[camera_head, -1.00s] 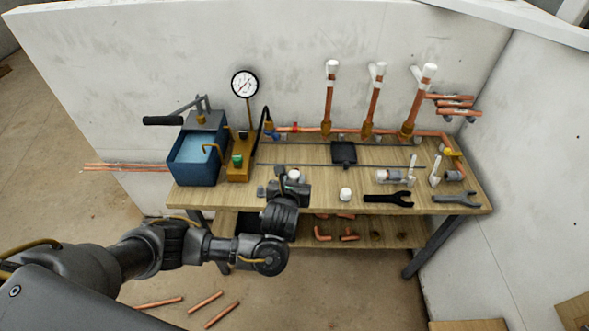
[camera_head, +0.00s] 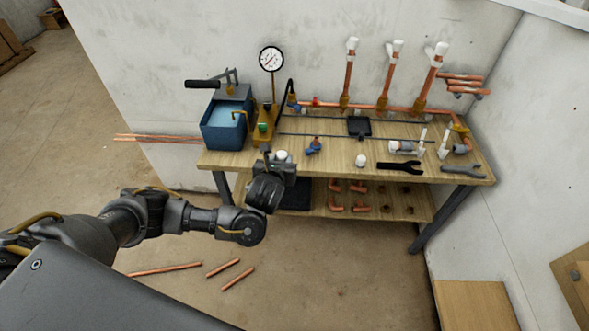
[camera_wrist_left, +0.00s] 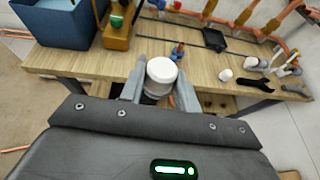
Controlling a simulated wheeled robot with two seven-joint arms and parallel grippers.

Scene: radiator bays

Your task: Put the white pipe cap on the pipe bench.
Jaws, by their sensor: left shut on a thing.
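My left gripper (camera_head: 277,161) is shut on a white pipe cap (camera_head: 282,156). In the left wrist view the cap (camera_wrist_left: 161,72) sits upright between the two fingers (camera_wrist_left: 160,88). It is at the front edge of the wooden pipe bench (camera_head: 335,163), left of the middle; I cannot tell whether it touches the bench top. A second white cap (camera_head: 361,160) stands on the bench near the front, to the right, and it also shows in the left wrist view (camera_wrist_left: 225,74). My right gripper is not in view.
A blue valve (camera_head: 314,145) stands just behind and right of the held cap. A blue water tank (camera_head: 224,128) and a gauge (camera_head: 271,59) stand at the left. Black pliers-like tool (camera_head: 400,167) and clamped fittings lie right. Copper pieces (camera_head: 237,274) lie on the floor.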

